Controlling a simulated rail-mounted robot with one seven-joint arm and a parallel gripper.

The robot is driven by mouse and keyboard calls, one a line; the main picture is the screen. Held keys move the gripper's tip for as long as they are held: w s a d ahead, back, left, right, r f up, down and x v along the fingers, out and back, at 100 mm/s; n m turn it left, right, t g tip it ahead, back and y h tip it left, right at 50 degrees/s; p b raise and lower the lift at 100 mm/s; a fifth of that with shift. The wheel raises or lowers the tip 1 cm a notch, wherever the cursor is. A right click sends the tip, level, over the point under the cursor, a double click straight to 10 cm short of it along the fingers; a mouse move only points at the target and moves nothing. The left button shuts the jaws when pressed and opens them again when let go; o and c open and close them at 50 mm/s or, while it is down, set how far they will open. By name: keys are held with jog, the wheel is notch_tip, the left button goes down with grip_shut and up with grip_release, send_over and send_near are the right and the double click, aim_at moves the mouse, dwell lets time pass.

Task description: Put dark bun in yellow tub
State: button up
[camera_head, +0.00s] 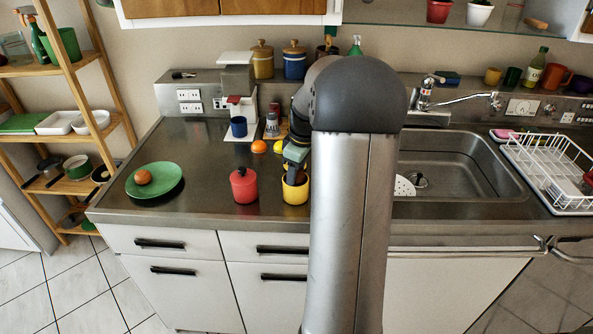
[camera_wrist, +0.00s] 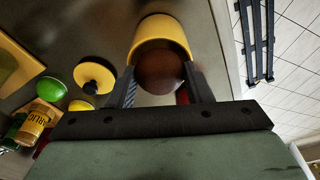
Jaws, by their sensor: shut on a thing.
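The yellow tub (camera_head: 296,190) stands open near the counter's front edge, just right of a red lidded jar (camera_head: 244,186). My gripper (camera_head: 293,170) points down right over the tub's mouth. In the wrist view the dark bun (camera_wrist: 160,72) sits between the two fingers of my gripper (camera_wrist: 162,88), which is shut on it. The bun overlaps the open mouth of the yellow tub (camera_wrist: 162,28); how deep it sits is hard to tell. In the head view the bun is hidden by my gripper.
A green plate (camera_head: 168,190) with a brown bun (camera_head: 142,176) lies at the left. A sink (camera_head: 465,165) is at the right. In the wrist view a yellow lid with a black knob (camera_wrist: 95,76) lies beside the tub.

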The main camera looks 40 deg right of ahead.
aim_at(302, 174)
jog(key=o, duration=1)
jog(key=shift+s+a+f, duration=0.1)
jog(key=shift+s+f, duration=0.05)
jog(key=shift+f, duration=0.25)
notch_tip(302, 174, up, 13)
jog(key=s, duration=0.1)
jog(key=s+a+f+m, duration=0.1)
jog(key=s+a, duration=0.1)
jog(key=a, duration=0.6)
jog(key=s+a+f+m, duration=0.1)
jog(key=s+a, duration=0.1)
jog(key=a, duration=0.6)
jog(key=s+a+f+m, duration=0.1)
jog(key=s+a+f, duration=0.2)
jog(key=s+a, duration=0.1)
jog(key=s+a+f+m, duration=0.1)
jog(key=s+a+f, duration=0.2)
jog(key=s, duration=0.3)
jog(key=s+a+f+m+g, duration=0.1)
jog(key=s+a+f, duration=0.2)
jog(key=s+a, duration=0.3)
jog(key=shift+a+f+h, duration=0.1)
jog(key=shift+h, duration=0.3)
